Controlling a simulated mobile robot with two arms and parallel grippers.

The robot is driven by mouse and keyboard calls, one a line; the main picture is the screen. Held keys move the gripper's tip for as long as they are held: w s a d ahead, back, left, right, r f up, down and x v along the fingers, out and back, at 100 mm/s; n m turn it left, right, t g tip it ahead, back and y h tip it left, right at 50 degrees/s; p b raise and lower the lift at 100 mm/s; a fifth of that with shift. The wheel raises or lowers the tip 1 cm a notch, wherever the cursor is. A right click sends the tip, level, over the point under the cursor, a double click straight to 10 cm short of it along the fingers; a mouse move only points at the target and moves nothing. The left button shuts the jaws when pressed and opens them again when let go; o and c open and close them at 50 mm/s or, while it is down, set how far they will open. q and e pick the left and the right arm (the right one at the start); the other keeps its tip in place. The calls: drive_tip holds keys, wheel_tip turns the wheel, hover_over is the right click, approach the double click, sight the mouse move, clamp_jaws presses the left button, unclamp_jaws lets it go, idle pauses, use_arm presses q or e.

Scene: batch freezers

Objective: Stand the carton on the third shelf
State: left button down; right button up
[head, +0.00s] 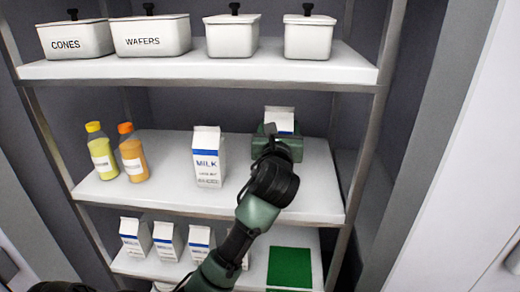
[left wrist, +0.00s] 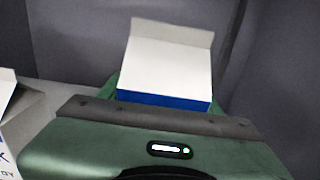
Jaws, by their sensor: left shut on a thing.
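A white carton (head: 280,119) with a blue band is in my left gripper (head: 278,135), over the right part of the middle shelf (head: 318,185). In the left wrist view the carton (left wrist: 165,62) stands up beyond the gripper's dark front edge, its gabled top showing. It looks about upright. The gripper hides its lower part, so I cannot tell whether its base touches the shelf. My left arm reaches in from below, in front of the shelf. My right gripper is not in view.
A milk carton (head: 208,157) stands left of the gripper, with yellow (head: 101,150) and orange (head: 133,153) bottles farther left. White tubs line the top shelf (head: 200,69). Several cartons and a green mat (head: 289,268) are on the lower shelf. The shelf's front right is clear.

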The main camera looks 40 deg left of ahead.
use_arm(q)
wheel_tip(320, 180, down, 3)
drive_tip(key=shift+s+d+r, duration=0.15)
drive_tip(key=shift+r, duration=0.05)
drive_tip(key=f, duration=0.3)
drive_tip(key=shift+w+a, duration=0.2)
drive_tip(key=shift+s+d, duration=0.1)
drive_tip(key=shift+f, duration=0.1)
drive_tip(key=shift+c, duration=2.2)
unclamp_jaws()
drive_tip(key=shift+f, duration=0.15)
drive_tip(key=shift+o, duration=0.6)
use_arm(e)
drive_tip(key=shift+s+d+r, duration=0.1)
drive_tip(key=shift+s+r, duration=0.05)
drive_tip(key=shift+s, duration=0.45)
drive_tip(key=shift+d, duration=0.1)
